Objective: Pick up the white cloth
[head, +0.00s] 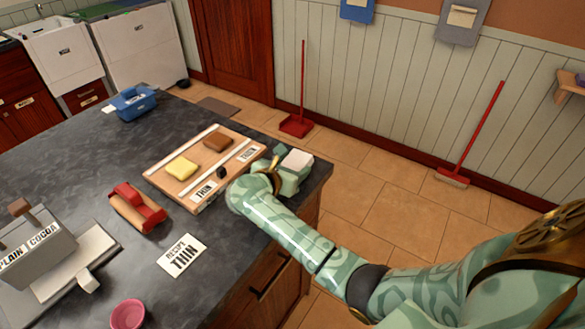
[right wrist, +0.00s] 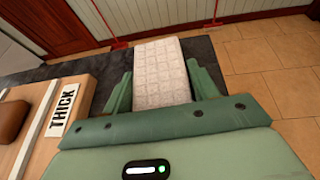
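The white cloth (right wrist: 160,75) is a pale quilted block at the corner of the dark counter. In the head view its top (head: 297,160) shows just past my right gripper (head: 284,172). In the right wrist view the cloth lies between the two green fingers of my right gripper (right wrist: 160,88), one on each side and close to its edges. I cannot tell whether both fingers press on it. The cloth's near end is hidden behind the gripper body. My left gripper is not in view.
A wooden board (head: 163,179) with yellow and brown blocks and THIN and THICK labels lies left of the gripper. A recipe card (head: 182,256), a red-handled tool (head: 137,207) and a pink bowl (head: 128,315) are on the counter.

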